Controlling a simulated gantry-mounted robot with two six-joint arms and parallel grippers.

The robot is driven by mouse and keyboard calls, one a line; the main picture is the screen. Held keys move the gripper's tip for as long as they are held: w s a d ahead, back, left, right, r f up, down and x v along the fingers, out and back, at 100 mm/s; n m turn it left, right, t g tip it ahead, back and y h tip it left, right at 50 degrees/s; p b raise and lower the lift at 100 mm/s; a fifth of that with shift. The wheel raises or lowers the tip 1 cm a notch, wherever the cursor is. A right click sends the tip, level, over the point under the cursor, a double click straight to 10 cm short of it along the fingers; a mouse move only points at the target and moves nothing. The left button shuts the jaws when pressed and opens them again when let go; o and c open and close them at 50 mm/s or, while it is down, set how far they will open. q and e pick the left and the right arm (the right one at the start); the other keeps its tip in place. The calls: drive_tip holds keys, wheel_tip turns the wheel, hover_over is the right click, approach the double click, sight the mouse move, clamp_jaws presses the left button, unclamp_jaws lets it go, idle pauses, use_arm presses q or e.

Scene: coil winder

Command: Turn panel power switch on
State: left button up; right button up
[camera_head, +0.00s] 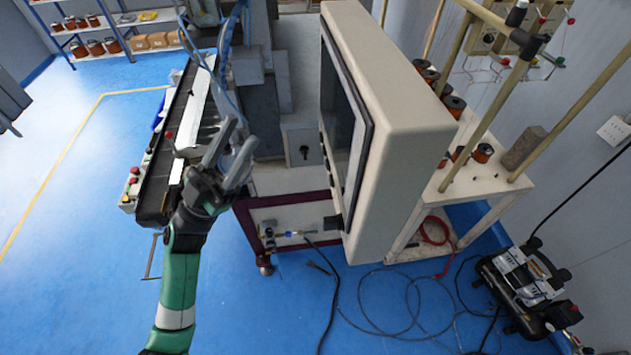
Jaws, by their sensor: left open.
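The control panel (395,110) is a large cream box, seen from its side, with a dark screen (341,120) facing left. A row of small dark knobs or buttons (326,168) runs along the panel's lower front edge. I cannot tell which one is the power switch, or its setting. A grey box (300,140) behind has a small black knob or latch on its face. My left gripper (238,136) is open and empty, left of the panel and apart from it, in front of the machine. My right gripper is out of view.
A conveyor-like unit (152,205) with coloured buttons stands left of my gripper. A maroon-framed stand (290,203) is below the panel. Right are a cream table (470,185) with copper spools and a compressor (525,285). Cables lie on the blue floor (250,310).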

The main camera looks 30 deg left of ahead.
use_arm(q)
drive_tip(key=s+d+f+g+h+p, duration=0.3)
drive_tip(key=f+g, duration=0.4)
drive_tip(key=f, duration=0.4)
drive_tip(key=g+p, duration=0.1)
drive_tip(key=g, duration=0.2)
approach(332, 223)
drive_tip(key=p+x, duration=0.2)
drive_tip(key=x, duration=0.5)
drive_tip(key=shift+w+f+h, duration=0.35)
drive_tip(key=shift+f+h, duration=0.05)
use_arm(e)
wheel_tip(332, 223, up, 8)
use_arm(q)
drive_tip(key=shift+a, duration=0.1)
drive_tip(key=shift+c, duration=0.3)
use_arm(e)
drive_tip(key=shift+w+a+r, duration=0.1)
use_arm(q)
clamp_jaws()
